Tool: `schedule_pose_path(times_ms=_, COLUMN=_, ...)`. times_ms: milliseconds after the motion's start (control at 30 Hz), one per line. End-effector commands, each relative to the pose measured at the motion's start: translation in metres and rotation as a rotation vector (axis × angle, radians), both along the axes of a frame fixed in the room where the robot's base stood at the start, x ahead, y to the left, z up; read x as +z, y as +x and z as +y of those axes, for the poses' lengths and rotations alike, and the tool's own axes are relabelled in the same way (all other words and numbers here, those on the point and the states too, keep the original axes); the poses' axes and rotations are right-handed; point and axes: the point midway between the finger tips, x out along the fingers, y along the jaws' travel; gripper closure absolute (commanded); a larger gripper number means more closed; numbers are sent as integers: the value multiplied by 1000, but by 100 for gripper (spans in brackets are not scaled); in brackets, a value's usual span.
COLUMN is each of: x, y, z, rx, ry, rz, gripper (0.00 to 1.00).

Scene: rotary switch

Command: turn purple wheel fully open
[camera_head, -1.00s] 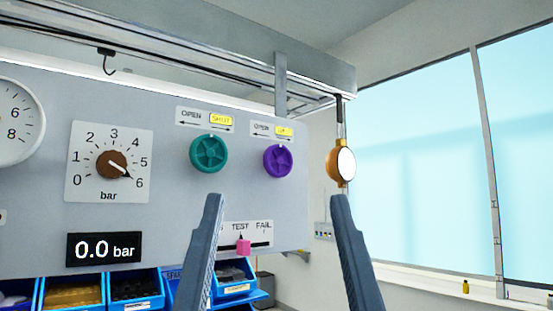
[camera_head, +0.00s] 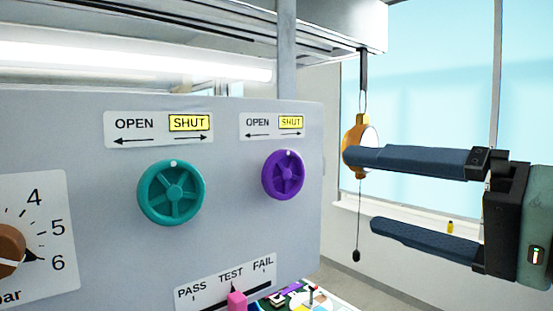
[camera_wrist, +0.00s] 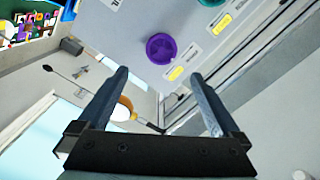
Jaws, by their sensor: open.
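The purple wheel (camera_head: 284,175) is on the grey panel, right of the teal wheel, with a small white mark at its top. Above it a label (camera_head: 274,126) reads OPEN with a left arrow and SHUT, highlighted yellow, with a right arrow. My gripper (camera_head: 360,190) is open and empty, to the right of the wheel and apart from it, its two fingers one above the other and pointing left. In the wrist view the purple wheel (camera_wrist: 161,48) lies beyond and between the fingertips (camera_wrist: 160,78).
The teal wheel (camera_head: 172,192) with its own label is on the left. A pink slider (camera_head: 237,300) is below on a PASS, TEST, FAIL scale. An orange hanging device (camera_head: 357,132) with a cord is right of the panel, behind my upper finger. A brown knob (camera_head: 10,250) is far left.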

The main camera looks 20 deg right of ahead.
Motion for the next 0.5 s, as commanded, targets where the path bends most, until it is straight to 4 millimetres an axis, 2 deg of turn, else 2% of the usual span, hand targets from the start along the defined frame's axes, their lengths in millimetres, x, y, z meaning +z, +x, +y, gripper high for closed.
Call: schedule_pose_path(times_ms=500, x=-1, y=92, z=35, rx=2, ry=-4, rz=0, gripper=0)
